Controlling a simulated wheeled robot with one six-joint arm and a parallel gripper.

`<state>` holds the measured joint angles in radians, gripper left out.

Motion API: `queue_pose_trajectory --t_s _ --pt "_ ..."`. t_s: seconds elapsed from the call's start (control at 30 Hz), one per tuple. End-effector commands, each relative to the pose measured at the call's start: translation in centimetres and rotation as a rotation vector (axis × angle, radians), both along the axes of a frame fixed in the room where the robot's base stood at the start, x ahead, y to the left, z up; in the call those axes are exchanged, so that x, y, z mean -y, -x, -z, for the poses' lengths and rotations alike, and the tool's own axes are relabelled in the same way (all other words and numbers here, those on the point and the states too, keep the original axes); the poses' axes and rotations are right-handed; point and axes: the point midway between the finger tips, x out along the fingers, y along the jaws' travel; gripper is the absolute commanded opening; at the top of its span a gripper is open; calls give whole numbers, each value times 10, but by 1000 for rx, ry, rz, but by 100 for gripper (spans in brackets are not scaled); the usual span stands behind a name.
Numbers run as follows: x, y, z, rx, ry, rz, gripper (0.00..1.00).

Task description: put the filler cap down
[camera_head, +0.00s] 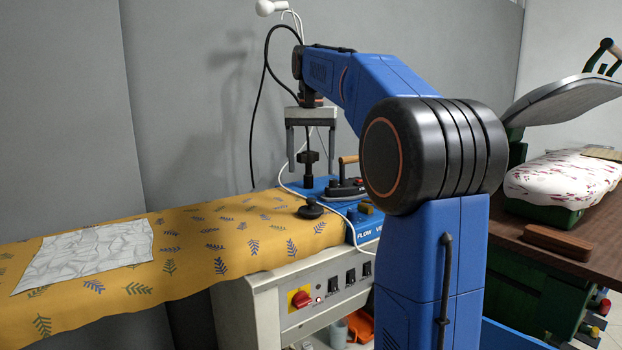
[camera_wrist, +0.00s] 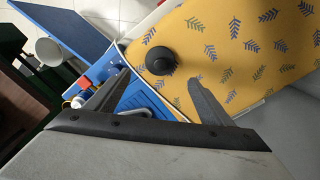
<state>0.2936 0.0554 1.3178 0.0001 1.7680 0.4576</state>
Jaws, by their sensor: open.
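The filler cap (camera_head: 311,208) is black and round with a knob on top. It sits on the yellow leaf-patterned cover of the ironing board (camera_head: 205,245), near the board's right end. It also shows in the wrist view as a black disc (camera_wrist: 160,60) on the yellow cloth. My gripper (camera_head: 311,158) is above the cap, pointing down, with its fingers spread and nothing between them. In the wrist view the cap appears just beyond the gap between the two dark fingertips (camera_wrist: 158,80), apart from both.
A blue boiler unit (camera_head: 365,222) with an iron (camera_head: 346,188) and a black upright fitting (camera_head: 308,172) stands right beside the cap. A white hose loops there. A crumpled grey cloth (camera_head: 85,255) lies on the left of the board; the cover between is clear.

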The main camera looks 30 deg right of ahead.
Motion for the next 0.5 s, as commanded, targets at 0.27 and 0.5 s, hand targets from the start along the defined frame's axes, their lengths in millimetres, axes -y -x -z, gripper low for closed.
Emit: queue_pose_trajectory --t_s 0.27,0.5 --pt "0 0 -12 -1 -1 0 75" --pt "-7 8 -9 11 3 -19 75"
